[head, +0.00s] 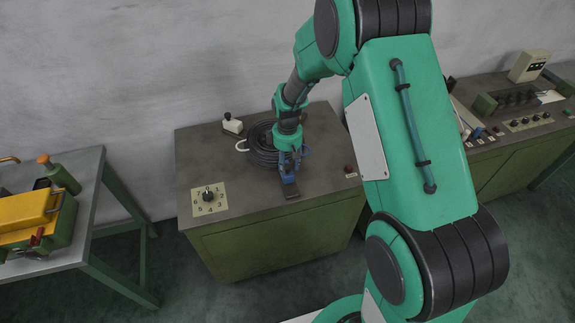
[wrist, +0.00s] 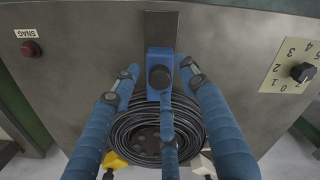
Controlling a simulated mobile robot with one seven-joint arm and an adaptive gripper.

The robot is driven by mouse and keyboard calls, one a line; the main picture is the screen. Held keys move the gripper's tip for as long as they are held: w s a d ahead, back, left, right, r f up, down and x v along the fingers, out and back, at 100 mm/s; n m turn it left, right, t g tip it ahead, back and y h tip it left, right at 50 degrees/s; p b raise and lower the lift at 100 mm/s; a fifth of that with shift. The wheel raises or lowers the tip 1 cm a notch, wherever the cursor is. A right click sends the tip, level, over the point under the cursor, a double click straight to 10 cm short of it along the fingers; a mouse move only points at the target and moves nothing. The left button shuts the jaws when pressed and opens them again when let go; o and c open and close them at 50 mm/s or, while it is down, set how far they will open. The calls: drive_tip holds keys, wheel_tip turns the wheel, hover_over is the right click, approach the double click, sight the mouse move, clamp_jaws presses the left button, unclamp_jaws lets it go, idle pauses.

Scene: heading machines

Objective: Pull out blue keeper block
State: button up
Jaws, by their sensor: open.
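The blue keeper block (wrist: 157,57), with a dark round knob on its face, sits at the lower end of a grey metal strip (wrist: 161,28) on the cabinet top. It shows small and partly covered in the head view (head: 288,179). My gripper (wrist: 160,78) is open, its blue fingers spread left and right of the block, with a third finger reaching up from below. In the head view my gripper (head: 288,166) points down at the block. I cannot tell whether any finger touches it. A black cable coil (wrist: 128,128) lies beneath the fingers.
The cabinet top (head: 325,125) also holds a numbered dial (head: 208,196), a red button (head: 349,169) marked SNAG and a small white control box (head: 232,125). A bench with a yellow machine (head: 25,212) stands left. A control console (head: 520,115) stands right.

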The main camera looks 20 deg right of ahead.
clamp_jaws()
drive_tip(key=shift+s+p, duration=0.35)
drive_tip(key=shift+s, duration=2.2)
drive_tip(key=shift+s+f, duration=0.1)
drive_tip(key=shift+s, duration=0.1)
unclamp_jaws()
drive_tip(key=shift+s, duration=0.1)
